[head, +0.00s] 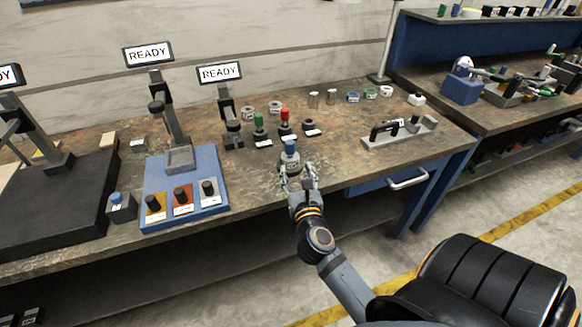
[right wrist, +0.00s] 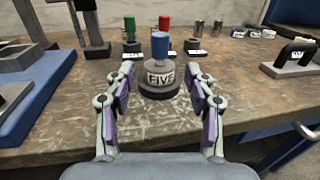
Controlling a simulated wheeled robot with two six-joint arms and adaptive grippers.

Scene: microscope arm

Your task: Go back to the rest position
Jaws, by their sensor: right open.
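My right gripper (head: 298,184) is open and empty at the front edge of the workbench. Its two fingers (right wrist: 161,105) stand wide apart in the right wrist view. Just beyond them a round grey weight labelled FIVE (right wrist: 159,77) with a blue knob stands upright on the bench. The same weight (head: 290,162) shows in the head view right past the fingertips. I cannot tell whether any finger touches it. My left gripper is in neither view.
A blue base with orange, red and grey knobbed pieces (head: 185,222) lies to the left. Green-knobbed (head: 259,127) and red-knobbed (head: 285,122) pieces stand behind the weight. A grey rack (head: 402,138) stands to the right. A blue drawer with a handle (head: 408,180) sits below the bench edge.

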